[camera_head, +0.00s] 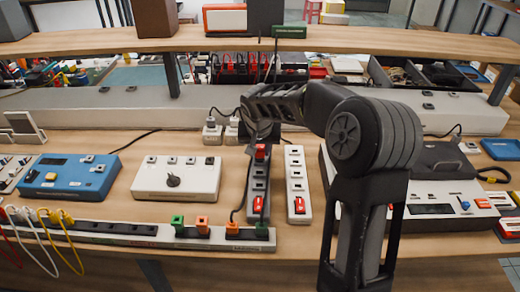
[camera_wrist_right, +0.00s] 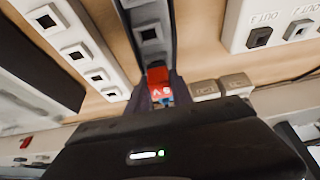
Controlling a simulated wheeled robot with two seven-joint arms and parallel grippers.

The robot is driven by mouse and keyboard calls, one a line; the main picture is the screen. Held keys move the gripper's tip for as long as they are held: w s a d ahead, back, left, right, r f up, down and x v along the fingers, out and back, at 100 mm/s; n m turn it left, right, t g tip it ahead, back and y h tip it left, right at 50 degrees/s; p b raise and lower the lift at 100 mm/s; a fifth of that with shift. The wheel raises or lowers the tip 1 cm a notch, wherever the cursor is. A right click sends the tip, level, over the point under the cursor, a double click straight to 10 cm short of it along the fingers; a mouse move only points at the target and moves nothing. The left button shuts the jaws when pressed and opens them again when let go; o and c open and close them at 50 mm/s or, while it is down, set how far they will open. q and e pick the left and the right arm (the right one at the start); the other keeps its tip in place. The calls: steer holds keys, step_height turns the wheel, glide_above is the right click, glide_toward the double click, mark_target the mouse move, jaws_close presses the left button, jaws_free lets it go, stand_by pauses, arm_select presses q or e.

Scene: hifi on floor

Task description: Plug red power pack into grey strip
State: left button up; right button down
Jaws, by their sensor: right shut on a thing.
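The red power pack (camera_head: 262,152) is small and shows just below my right gripper (camera_head: 260,138), at the far end of the grey strip (camera_head: 258,184). In the right wrist view the red pack (camera_wrist_right: 158,76) shows beyond the dark gripper body, in line with the grey strip (camera_wrist_right: 149,15) and its square sockets. My right gripper is shut on the red pack. The pack overlaps the strip's end socket area in both views; I cannot tell whether it is seated or just above. My left gripper is not in view.
A white strip (camera_head: 297,184) lies close to the right of the grey one. A white box (camera_head: 177,180) and a blue box (camera_head: 70,175) stand to the left. A long strip with plugs (camera_head: 120,230) runs along the front edge. Two light plugs (camera_head: 212,130) stand behind.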

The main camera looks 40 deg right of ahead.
steer(key=shift+f+b, duration=0.4)
steer(key=shift+f, duration=0.05)
stand_by(0.7)
steer(key=shift+f+b, duration=0.2)
steer(key=shift+b, duration=0.45)
stand_by(2.3)
steer(key=c, duration=1.1)
jaws_free()
steer(key=shift+o, duration=0.2)
steer(key=shift+r, duration=0.1)
steer(key=v, duration=0.7)
steer(key=shift+s+a+r, duration=0.1)
steer(key=shift+r, duration=0.2)
